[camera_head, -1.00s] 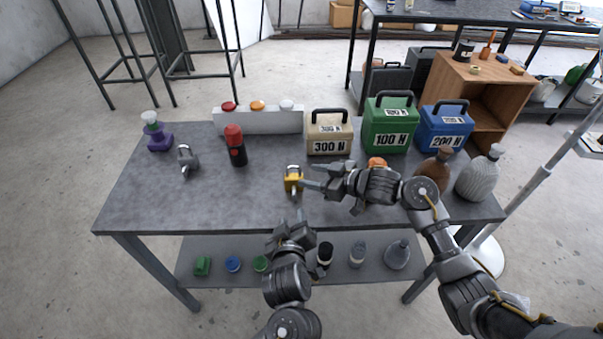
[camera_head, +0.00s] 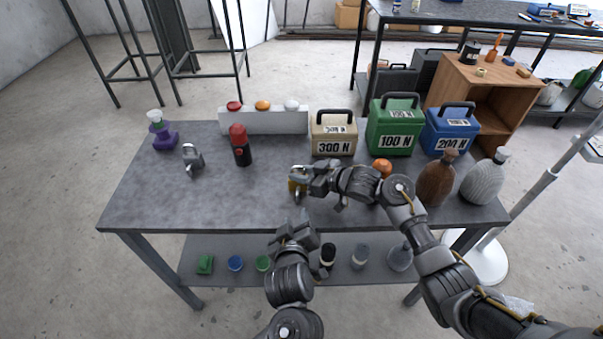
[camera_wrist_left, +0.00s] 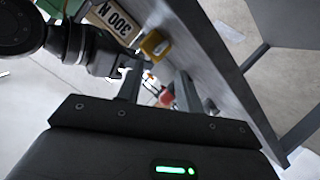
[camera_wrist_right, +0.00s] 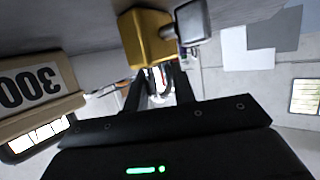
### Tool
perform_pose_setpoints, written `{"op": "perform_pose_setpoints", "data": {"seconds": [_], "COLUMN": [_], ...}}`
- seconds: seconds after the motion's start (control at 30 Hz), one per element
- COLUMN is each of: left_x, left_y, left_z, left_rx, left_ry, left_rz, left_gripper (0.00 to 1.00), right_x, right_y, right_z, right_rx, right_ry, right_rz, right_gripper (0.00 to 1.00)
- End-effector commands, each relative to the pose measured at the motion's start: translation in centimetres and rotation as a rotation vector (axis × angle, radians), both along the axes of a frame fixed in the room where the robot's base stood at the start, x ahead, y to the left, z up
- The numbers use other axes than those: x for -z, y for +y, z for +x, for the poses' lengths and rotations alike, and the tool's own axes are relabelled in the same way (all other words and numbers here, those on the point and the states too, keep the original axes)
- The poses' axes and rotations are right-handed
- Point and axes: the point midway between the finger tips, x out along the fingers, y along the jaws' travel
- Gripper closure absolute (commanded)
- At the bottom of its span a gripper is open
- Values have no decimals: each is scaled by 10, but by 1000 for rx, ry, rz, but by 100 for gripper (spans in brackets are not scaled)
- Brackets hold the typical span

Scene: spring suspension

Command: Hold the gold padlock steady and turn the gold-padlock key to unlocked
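The gold padlock (camera_head: 293,187) stands on the grey table near its front edge, partly hidden behind my right gripper (camera_head: 302,176). In the right wrist view its gold body (camera_wrist_right: 143,40) lies just beyond the fingertips, with a grey key-like piece (camera_wrist_right: 193,22) projecting from it. The right fingers (camera_wrist_right: 160,85) are apart, and a dark curved part, perhaps the shackle, shows between them. Contact cannot be told. My left gripper (camera_head: 294,232) is open and empty in front of the table edge. The padlock also shows in the left wrist view (camera_wrist_left: 155,45) beyond the left fingers (camera_wrist_left: 160,88).
A grey padlock (camera_head: 192,158) and a red-black cylinder (camera_head: 240,147) stand left. Cream (camera_head: 333,135), green (camera_head: 394,126) and blue (camera_head: 450,130) weights stand behind. An orange object (camera_head: 382,167) and two bottles (camera_head: 437,180) stand right. The table's left front is clear.

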Motion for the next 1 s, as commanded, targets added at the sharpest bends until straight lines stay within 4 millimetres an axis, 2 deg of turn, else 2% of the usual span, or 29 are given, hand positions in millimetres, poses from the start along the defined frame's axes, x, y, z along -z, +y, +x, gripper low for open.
{"op": "perform_pose_setpoints", "data": {"seconds": [0.03,0.17,0.33,0.37,0.43,0.57,0.67,0.77,0.8,0.9,1.0], "left_x": [0,0,0,0,-3,-25,-59,-111,-136,-193,-239], "left_y": [0,0,0,0,0,4,11,13,8,-12,-39], "left_z": [0,0,0,0,2,22,49,77,87,99,98], "left_rx": [0,0,0,0,0,-1,9,54,94,224,380], "left_ry": [0,0,0,0,-7,-64,-161,-305,-374,-545,-712], "left_rz": [0,0,0,0,0,10,47,111,150,287,500], "left_gripper": [64,64,64,67,67,67,67,67,67,67,67], "right_x": [0,0,0,0,0,0,0,0,0,0,0], "right_y": [0,0,0,0,0,0,0,0,0,0,0], "right_z": [0,0,0,0,0,0,0,0,0,0,0], "right_rx": [0,0,0,0,0,0,0,0,0,0,0], "right_ry": [0,0,0,0,0,0,0,0,0,0,0], "right_rz": [0,0,0,0,0,0,0,0,0,0,0], "right_gripper": [84,100,100,100,100,100,100,100,100,100,100]}}
